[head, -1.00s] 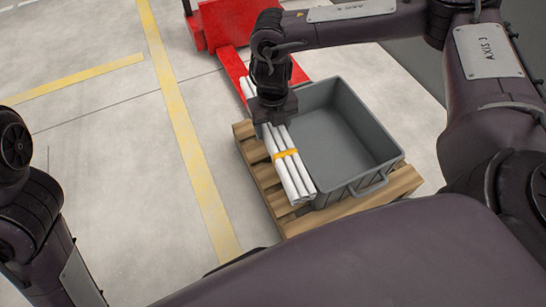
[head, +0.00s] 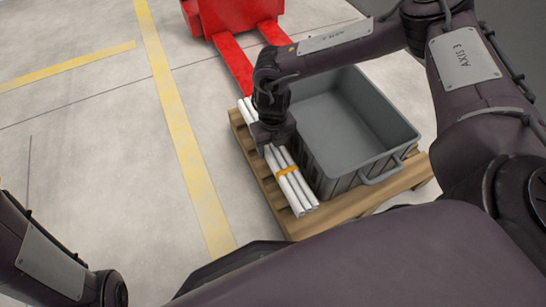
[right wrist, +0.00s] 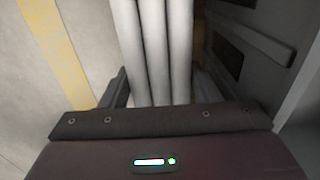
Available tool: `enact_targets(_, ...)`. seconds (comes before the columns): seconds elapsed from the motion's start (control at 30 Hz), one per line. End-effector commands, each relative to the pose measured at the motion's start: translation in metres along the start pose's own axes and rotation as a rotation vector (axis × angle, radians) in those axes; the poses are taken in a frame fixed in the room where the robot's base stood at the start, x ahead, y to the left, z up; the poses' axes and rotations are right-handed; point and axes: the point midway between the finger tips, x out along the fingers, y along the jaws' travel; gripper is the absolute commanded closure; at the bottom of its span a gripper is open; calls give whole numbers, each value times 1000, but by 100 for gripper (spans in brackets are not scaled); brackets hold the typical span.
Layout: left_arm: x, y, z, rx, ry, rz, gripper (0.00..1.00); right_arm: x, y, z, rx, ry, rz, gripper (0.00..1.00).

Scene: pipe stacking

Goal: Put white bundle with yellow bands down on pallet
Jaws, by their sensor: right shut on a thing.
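The white bundle with yellow bands (head: 294,187) is a set of long white pipes beside the grey crate, over the left part of the wooden pallet (head: 330,216). One yellow band shows near its front end. My right gripper (head: 271,145) is shut on the bundle from above, near its middle. The bundle also shows in the right wrist view (right wrist: 152,50), between the fingers of my right gripper (right wrist: 160,88). I cannot tell whether the bundle touches the pallet boards. My left arm is at the lower left of the head view, and its gripper is out of view.
The empty grey crate (head: 372,172) stands on the pallet close to the right of the bundle. A red pallet jack (head: 234,66) is behind the pallet. The floor at the left, with yellow lines (head: 189,150), is clear.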

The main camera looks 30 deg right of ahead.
Motion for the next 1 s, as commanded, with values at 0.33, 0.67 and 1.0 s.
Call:
enact_targets(0.33,-29,4,-8,-1,-1,0,64,43,0,1,0,-2,0,77)
enact_targets(0.67,-26,3,-8,-3,2,-3,64,43,0,0,1,0,1,77)
enact_targets(1.0,-26,3,-8,-3,3,-3,64,44,0,0,0,0,0,22)
